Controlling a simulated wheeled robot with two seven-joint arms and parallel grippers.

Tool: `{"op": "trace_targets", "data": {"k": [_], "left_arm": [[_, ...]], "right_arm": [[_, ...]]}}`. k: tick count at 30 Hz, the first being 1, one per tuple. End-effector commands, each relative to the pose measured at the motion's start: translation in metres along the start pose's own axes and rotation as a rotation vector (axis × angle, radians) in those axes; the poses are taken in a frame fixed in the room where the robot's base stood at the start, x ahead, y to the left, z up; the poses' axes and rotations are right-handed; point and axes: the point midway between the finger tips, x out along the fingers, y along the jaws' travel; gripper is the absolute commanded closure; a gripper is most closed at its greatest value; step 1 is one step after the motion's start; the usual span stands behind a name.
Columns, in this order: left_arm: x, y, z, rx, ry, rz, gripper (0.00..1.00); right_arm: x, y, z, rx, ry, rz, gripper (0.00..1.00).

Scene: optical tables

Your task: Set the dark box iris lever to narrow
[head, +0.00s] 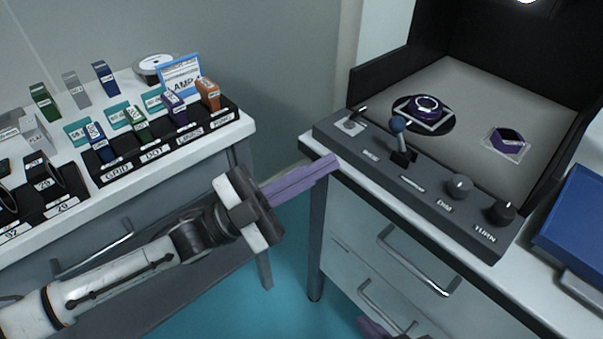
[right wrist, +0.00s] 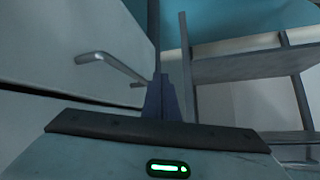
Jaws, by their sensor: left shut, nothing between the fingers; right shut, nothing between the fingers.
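The dark box (head: 388,68) is a black-walled enclosure on the right-hand table. Its grey control panel (head: 425,200) runs along the front.
The panel also has a small switch (head: 356,117), a DIM knob (head: 459,187) and a TURN knob (head: 502,213). A round purple-rimmed item (head: 427,105) and a purple hexagonal piece (head: 509,139) sit inside. A blue case (head: 575,225) stands right. Drawer handles (head: 410,262) protrude below.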

Motion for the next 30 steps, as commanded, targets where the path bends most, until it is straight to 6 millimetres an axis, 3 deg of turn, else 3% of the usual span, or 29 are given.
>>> {"op": "trace_targets", "data": {"k": [6, 12, 18, 30], "left_arm": [[0.048, 0.0, -0.001, 0.001, 0.004, 0.0, 1.0], [0.075, 0.0, 0.001, 0.0, 0.0, 0.0, 1.0], [0.085, 0.0, 0.001, 0.001, -0.001, 0.0, 1.0], [0.084, -0.002, 0.0, 0.006, -0.004, 0.001, 1.0]], "right_arm": [[0.001, 0.001, 0.001, -0.001, -0.001, 0.001, 1.0], [0.002, 0.001, 0.001, 0.0, -0.001, 0.001, 1.0], [0.002, 0.001, 0.001, 0.001, 0.0, 0.001, 1.0], [0.0, 0.0, -0.002, 0.001, 0.003, 0.001, 1.0]]}}
